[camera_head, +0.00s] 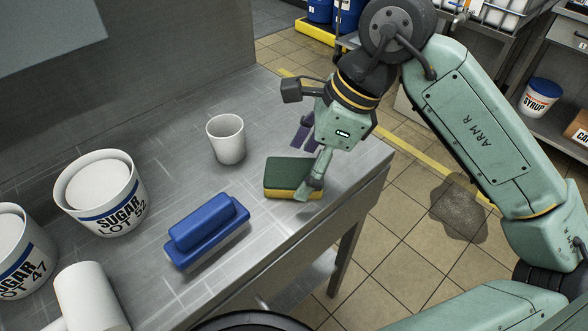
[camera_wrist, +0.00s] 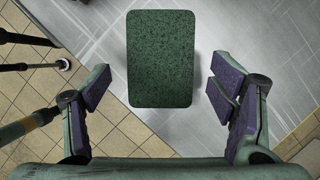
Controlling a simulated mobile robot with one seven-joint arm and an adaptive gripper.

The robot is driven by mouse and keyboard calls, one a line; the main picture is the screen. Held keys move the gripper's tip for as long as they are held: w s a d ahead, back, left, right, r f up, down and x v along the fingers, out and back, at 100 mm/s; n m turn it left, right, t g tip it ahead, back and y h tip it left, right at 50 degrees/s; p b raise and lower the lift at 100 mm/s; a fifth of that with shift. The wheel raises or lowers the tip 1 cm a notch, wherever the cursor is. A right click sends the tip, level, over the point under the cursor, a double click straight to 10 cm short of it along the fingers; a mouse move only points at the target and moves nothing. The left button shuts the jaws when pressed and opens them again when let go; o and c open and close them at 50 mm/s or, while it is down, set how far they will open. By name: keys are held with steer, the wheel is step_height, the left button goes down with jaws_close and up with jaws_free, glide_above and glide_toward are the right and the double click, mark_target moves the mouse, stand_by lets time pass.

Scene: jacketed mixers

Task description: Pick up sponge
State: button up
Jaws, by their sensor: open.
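The sponge (camera_head: 290,177) is a small block with a dark green top and a yellow lower layer. It lies flat on the metal table near its right end. In the wrist view its green top (camera_wrist: 161,59) shows between and ahead of my two fingers. My gripper (camera_head: 309,158) is over the sponge's right side in the head view, and one finger hides part of that side. In the wrist view my gripper (camera_wrist: 161,92) is open, with purple pads apart on either side and nothing between them touching the sponge.
A white cup (camera_head: 226,140) stands behind the sponge to the left. A blue brush (camera_head: 207,232) lies to the left. The metal table (camera_head: 345,180) ends close to the sponge's right.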

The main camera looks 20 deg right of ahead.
steer(key=shift+x, duration=0.75)
steer(key=shift+c, duration=0.5)
steer(key=c, duration=0.8)
steer(key=shift+w+r, duration=0.1)
steer(key=shift+r, duration=0.4)
step_height(320, 180, up, 2)
steer(key=shift+r+b, duration=0.1)
steer(key=shift+b, duration=0.55)
steer(key=s+d+r+b, duration=0.1)
steer(key=s+b, duration=0.3)
steer(key=s, duration=1.2)
steer(key=shift+r, duration=0.4)
